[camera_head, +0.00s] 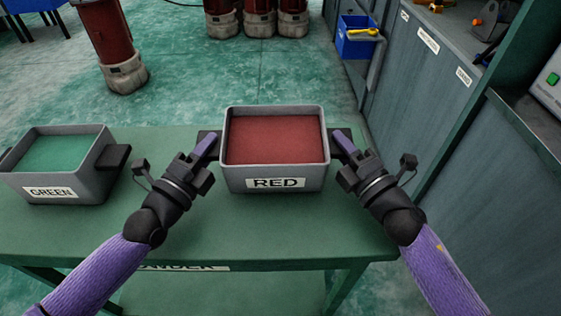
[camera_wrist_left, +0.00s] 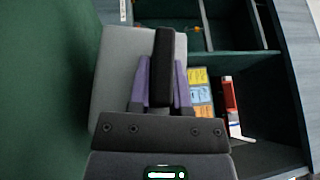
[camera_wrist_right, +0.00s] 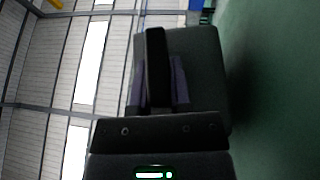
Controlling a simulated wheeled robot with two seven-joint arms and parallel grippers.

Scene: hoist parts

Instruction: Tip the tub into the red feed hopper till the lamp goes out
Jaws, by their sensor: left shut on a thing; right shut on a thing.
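A grey tub (camera_head: 275,182) labelled RED, filled with red material, sits at the middle of the green table. My left gripper (camera_head: 208,145) is shut on the black handle at its left side, and the handle shows between the fingers in the left wrist view (camera_wrist_left: 163,75). My right gripper (camera_head: 344,143) is shut on the black handle at its right side; the right wrist view shows this handle (camera_wrist_right: 156,65) too. The tub looks level. A second grey tub (camera_head: 70,190) labelled GREEN, with green material, stands at the left. No hopper or lamp can be made out for certain.
The green table (camera_head: 160,240) has free room between the tubs and in front. Red cylinders with grey bases (camera_head: 115,45) stand on the floor behind. A grey cabinet (camera_head: 415,95) lines the right, with a blue bin (camera_head: 355,42) beside it.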

